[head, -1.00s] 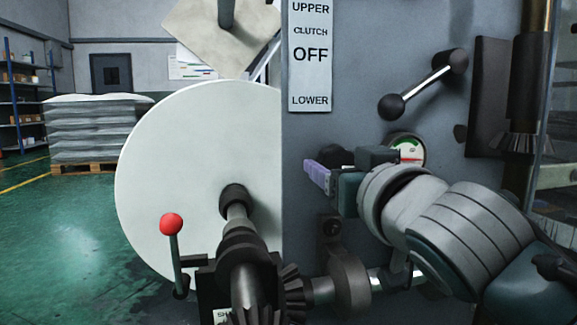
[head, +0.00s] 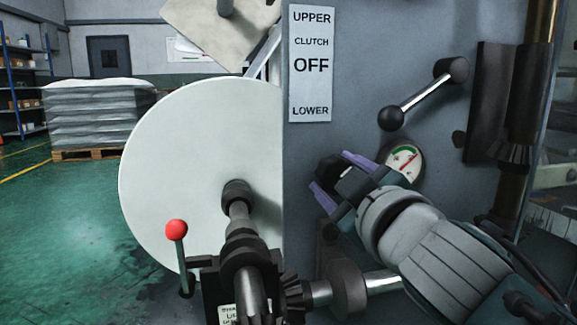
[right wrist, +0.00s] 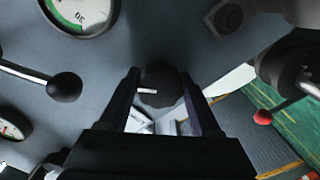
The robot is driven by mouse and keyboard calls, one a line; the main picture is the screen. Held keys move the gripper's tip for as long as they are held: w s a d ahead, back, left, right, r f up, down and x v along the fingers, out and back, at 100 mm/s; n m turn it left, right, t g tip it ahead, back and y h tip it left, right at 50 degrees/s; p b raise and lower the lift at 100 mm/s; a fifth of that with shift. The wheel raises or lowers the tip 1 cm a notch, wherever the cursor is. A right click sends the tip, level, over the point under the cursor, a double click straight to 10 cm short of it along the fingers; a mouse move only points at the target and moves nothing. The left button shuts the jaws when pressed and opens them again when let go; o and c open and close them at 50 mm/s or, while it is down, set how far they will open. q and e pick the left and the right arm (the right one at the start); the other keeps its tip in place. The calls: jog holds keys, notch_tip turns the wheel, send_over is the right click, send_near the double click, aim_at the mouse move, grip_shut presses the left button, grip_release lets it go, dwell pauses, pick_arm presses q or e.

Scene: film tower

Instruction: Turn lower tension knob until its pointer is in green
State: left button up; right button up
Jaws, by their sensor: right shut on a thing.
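The lower tension knob (head: 328,168) is a dark round knob on the grey machine face. In the right wrist view the knob (right wrist: 160,88) shows a short white mark and sits between the two dark fingers. My right gripper (head: 336,180), with purple finger pads, is shut on it; the gripper also shows in the right wrist view (right wrist: 163,100). A round dial (head: 404,162) with a green arc and a red needle is just right of the gripper, partly covered by my wrist. I cannot tell exactly where the needle points. My left gripper is not in view.
A lever with a black ball (head: 391,118) is above the dial. A white label plate (head: 312,85) reads UPPER, CLUTCH OFF, LOWER. A large pale reel (head: 175,180) and a red-ball lever (head: 176,229) are at left. A second dial (right wrist: 12,127) shows in the right wrist view.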

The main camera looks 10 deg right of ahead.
jog(key=n+p, duration=0.1)
jog(key=n, duration=0.4)
jog(key=shift+r+n, duration=0.1)
jog(key=shift+n, duration=0.2)
jog(key=n+p, duration=0.1)
jog(key=n, duration=0.3)
jog(key=shift+n, duration=0.3)
jog(key=o, duration=1.3)
jog(key=shift+o, duration=0.2)
